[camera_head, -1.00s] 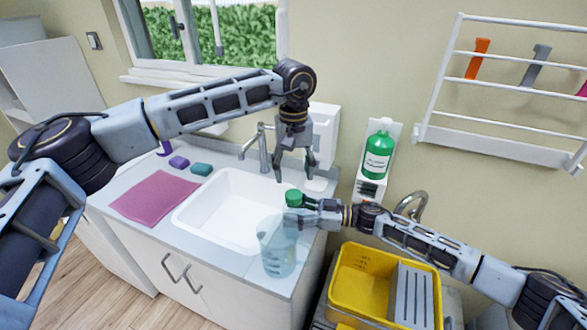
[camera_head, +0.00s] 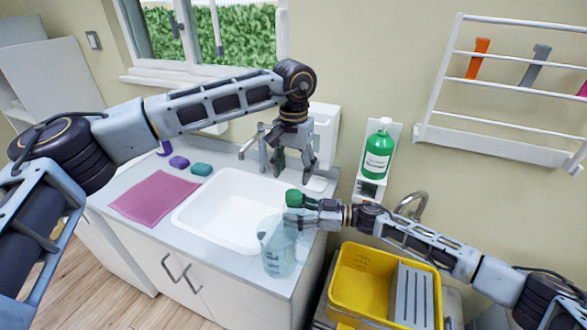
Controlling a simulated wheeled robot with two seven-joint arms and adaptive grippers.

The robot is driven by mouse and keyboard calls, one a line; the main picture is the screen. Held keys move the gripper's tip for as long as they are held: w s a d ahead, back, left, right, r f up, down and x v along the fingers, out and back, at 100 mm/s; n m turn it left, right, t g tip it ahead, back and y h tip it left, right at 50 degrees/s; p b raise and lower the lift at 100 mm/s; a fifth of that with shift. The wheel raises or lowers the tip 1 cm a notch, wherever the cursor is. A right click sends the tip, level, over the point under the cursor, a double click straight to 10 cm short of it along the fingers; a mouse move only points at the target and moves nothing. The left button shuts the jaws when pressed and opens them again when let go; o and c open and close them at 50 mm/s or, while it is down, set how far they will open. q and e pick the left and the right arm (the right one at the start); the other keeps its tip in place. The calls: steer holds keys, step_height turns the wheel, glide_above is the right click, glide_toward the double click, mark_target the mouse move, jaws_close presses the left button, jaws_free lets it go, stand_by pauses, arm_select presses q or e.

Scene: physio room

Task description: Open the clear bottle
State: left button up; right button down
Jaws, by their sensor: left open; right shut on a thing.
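The clear bottle (camera_head: 277,250) is see-through and bluish, with a dark green cap (camera_head: 293,198). It is at the front right of the sink, by the counter's edge; I cannot tell whether its base touches the counter. My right gripper (camera_head: 294,215) comes in from the right and is shut on the bottle near its neck, just below the cap. The fingers partly hide the neck. My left gripper (camera_head: 291,170) points down, open and empty, above the cap and apart from it.
A white sink (camera_head: 215,228) with a tap is left of the bottle. A pink cloth (camera_head: 155,194) and small purple and teal blocks lie on the counter. A green bottle (camera_head: 378,150) stands in a wall holder. A yellow crate (camera_head: 350,290) is at lower right.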

mark_target(293, 194)
arm_select(q)
steer(key=shift+f, duration=0.1)
steer(key=shift+f, duration=3.95)
